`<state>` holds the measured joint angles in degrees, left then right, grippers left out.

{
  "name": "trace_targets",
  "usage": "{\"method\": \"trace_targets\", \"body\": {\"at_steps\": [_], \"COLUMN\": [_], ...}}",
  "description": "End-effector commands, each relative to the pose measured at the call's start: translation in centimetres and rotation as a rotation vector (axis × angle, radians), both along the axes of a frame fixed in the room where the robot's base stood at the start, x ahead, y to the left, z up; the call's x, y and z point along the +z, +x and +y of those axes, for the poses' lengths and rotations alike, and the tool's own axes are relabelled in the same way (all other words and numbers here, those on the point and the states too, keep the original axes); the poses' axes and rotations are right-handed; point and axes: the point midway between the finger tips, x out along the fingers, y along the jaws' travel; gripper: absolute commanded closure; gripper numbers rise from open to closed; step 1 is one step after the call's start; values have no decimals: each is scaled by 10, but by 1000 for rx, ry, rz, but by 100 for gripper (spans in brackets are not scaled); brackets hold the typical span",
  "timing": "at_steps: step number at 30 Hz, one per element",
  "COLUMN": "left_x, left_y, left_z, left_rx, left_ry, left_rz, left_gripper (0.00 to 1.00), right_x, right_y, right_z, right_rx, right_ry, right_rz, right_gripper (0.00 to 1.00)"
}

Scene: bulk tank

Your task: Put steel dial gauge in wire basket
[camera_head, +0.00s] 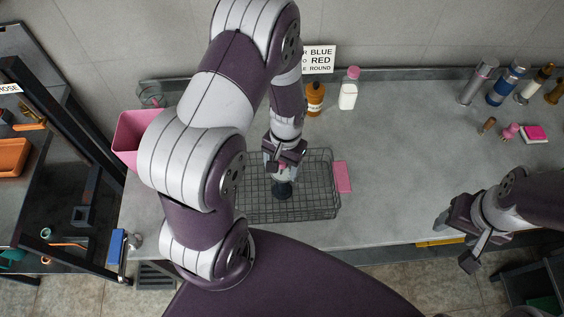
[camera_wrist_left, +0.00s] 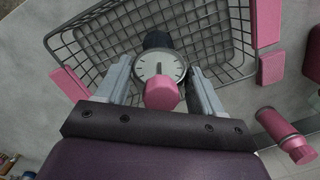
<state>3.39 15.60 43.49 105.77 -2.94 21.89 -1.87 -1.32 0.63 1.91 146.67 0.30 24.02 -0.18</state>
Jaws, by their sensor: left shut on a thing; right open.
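The wire basket (camera_head: 318,205) stands on the grey counter, and its mesh also shows in the left wrist view (camera_wrist_left: 215,40). My left gripper (camera_head: 284,160) is over the basket. It is shut on the steel dial gauge (camera_wrist_left: 152,66), whose round white face and pink knob show between the fingers (camera_wrist_left: 160,90). The gauge's dark lower end (camera_head: 283,190) points down within the basket's outline; I cannot tell whether it touches the basket floor. My right gripper (camera_head: 455,240) is open and empty at the counter's front edge, far right of the basket.
A pink block (camera_head: 342,177) lies against the basket's right side. A brown bottle (camera_head: 315,98) and a white bottle with a pink cap (camera_head: 348,90) stand behind it. A pink bin (camera_head: 128,135) is at the left.

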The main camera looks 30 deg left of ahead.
Motion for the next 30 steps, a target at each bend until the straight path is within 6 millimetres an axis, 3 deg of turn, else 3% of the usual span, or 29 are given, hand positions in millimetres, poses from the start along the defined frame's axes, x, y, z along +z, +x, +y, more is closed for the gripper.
{"method": "trace_targets", "body": {"at_steps": [7, 8, 9, 10, 21, 30], "left_x": [-4, -3, -3, -3, 7, 82], "left_y": [0, 0, 0, 0, 2, 12], "left_z": [0, 0, 0, 0, 0, -1], "left_rx": [0, 0, 0, 0, 1, 1], "left_ry": [0, 0, 0, 0, 0, 1], "left_rz": [0, 0, 0, 0, -3, -5], "left_gripper": [100, 26, 13, 7, 7, 7], "right_x": [-3, -2, -2, -2, -2, -13], "right_y": [0, 0, 0, 0, 0, 0], "right_z": [0, 0, 0, 0, 0, 0], "right_rx": [0, 0, 0, 0, 0, 0], "right_ry": [0, 0, 0, 0, 0, 0], "right_rz": [0, 0, 0, 0, 0, 0], "right_gripper": [42, 42, 42, 42, 42, 42]}}
